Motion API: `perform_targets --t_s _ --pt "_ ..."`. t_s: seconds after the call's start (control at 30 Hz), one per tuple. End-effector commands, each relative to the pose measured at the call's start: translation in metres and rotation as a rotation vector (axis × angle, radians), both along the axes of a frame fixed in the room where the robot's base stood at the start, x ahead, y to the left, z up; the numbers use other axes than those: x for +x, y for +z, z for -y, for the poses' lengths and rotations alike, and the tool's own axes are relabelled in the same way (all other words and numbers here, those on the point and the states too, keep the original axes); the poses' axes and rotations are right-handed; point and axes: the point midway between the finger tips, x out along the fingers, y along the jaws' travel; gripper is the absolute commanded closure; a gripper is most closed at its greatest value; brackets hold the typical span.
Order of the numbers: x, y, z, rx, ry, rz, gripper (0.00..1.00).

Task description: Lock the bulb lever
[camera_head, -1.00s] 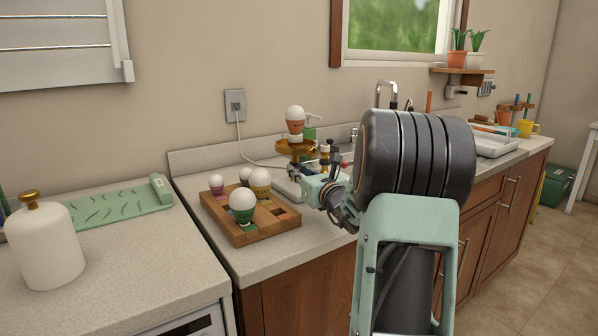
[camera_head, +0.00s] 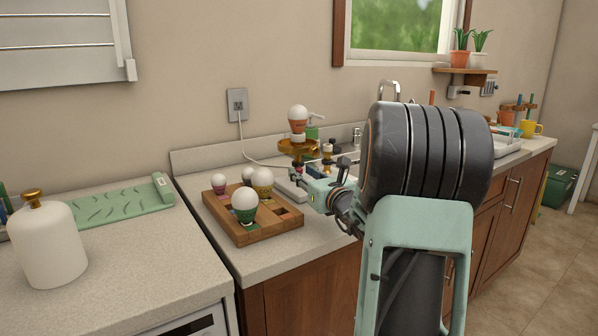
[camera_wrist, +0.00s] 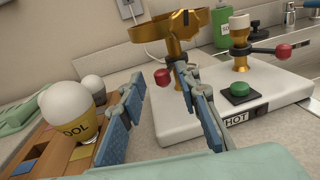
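In the wrist view, a white machine base (camera_wrist: 270,112) carries a brass ring-shaped holder (camera_wrist: 150,38). A dark lever with a red ball knob (camera_wrist: 162,77) sits below the holder. My gripper (camera_wrist: 160,76) is open, with blue-padded fingers on either side of the red knob; the right finger overlaps the lever, and I cannot tell whether it touches. In the head view, a white bulb with an orange base (camera_head: 298,120) stands upright in the brass holder (camera_head: 300,149). My gripper (camera_head: 306,174) is just below it, partly hidden by my arm.
A second lever with a red knob (camera_wrist: 284,51) is on a brass post at right. A green button (camera_wrist: 239,90) is beside a HOT label. A wooden tray (camera_head: 262,236) with several bulbs stands left of my gripper. A white cable runs from the wall outlet (camera_head: 237,103).

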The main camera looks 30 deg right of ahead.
Motion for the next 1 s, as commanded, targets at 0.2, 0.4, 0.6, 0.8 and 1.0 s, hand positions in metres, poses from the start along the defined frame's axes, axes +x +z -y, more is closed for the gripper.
perform_targets --t_s 0.2,0.4,0.6,0.8,1.0 --pt "-0.048 0.001 -0.004 -0.001 -0.002 0.000 0.70" --pt "-0.079 0.001 -0.008 -0.001 0.001 0.001 0.70" --pt "-0.090 0.001 -0.010 0.000 0.002 0.002 0.70" --pt "-0.090 0.001 -0.010 0.000 0.002 0.002 0.70" --pt "-0.090 0.000 -0.010 0.000 0.002 0.001 0.70"
